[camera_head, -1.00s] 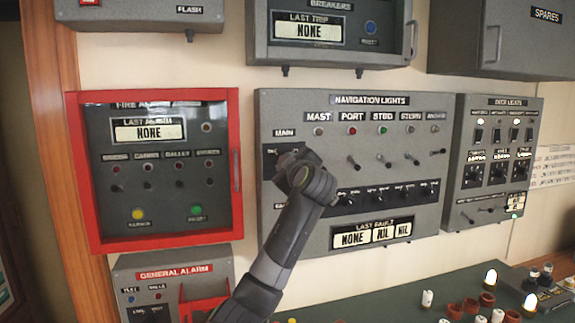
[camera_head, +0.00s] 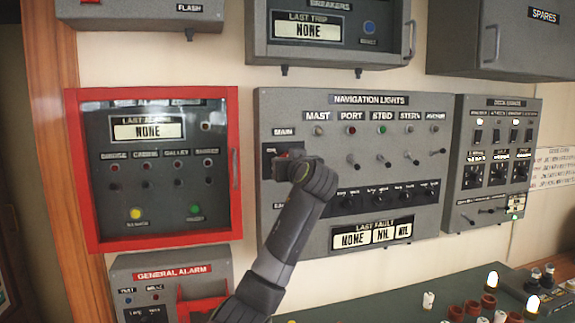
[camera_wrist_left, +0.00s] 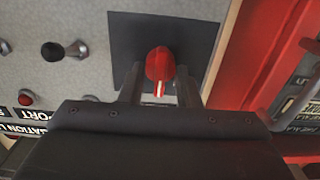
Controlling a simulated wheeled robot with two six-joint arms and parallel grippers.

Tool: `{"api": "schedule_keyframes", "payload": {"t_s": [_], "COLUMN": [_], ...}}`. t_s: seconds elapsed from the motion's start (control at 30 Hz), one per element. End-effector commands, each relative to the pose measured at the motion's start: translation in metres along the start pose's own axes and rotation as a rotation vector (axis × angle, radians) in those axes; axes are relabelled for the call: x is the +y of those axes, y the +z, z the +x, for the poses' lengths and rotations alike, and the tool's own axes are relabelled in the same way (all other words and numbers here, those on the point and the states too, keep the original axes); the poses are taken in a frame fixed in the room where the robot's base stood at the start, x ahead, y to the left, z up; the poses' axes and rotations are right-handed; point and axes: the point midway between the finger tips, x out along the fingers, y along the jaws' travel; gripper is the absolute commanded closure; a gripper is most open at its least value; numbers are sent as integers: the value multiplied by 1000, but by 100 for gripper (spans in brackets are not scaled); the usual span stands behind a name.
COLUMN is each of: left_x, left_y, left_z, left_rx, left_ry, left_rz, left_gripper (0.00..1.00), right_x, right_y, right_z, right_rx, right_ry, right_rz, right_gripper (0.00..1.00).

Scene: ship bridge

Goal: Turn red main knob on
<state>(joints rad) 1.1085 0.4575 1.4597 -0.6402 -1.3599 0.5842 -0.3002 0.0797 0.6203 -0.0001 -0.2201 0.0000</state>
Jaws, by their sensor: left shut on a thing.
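The red main knob (camera_wrist_left: 158,64) sits on a dark square plate (camera_wrist_left: 205,35) in the left wrist view, with a pale mark on its near end. My left gripper (camera_wrist_left: 160,92) is shut on the knob, one finger on each side of it. In the head view my left gripper (camera_head: 292,165) is at the left of the navigation lights panel (camera_head: 300,112), just below the MAIN label. A small bit of the red knob (camera_head: 297,153) shows there; my wrist hides most of it. My right gripper is not in view.
The red-framed alarm box (camera_head: 160,243) stands close on the left, its handle facing the panel. Toggle switches (camera_head: 354,160) and a row of dark knobs (camera_head: 380,195) lie to the right. Below is a green desk (camera_head: 385,307) with loose small parts.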

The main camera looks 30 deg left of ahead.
Motion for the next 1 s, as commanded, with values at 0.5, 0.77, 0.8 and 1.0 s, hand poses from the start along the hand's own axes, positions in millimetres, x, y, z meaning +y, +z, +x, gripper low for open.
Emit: {"api": "schedule_keyframes", "payload": {"t_s": [0.5, 0.77, 0.8, 1.0], "left_x": [2, 3, 3, 4], "left_y": [0, 0, 0, 1], "left_z": [0, 0, 0, 0], "left_rx": [-1, -1, 0, 0], "left_ry": [0, 0, 0, 0], "left_rz": [482, 668, 690, 770], "left_gripper": [93, 93, 93, 93], "right_x": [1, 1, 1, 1], "right_y": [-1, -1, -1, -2], "right_z": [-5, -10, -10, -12], "right_rx": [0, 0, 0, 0], "right_ry": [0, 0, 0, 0], "right_rz": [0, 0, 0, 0], "right_gripper": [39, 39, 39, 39]}}
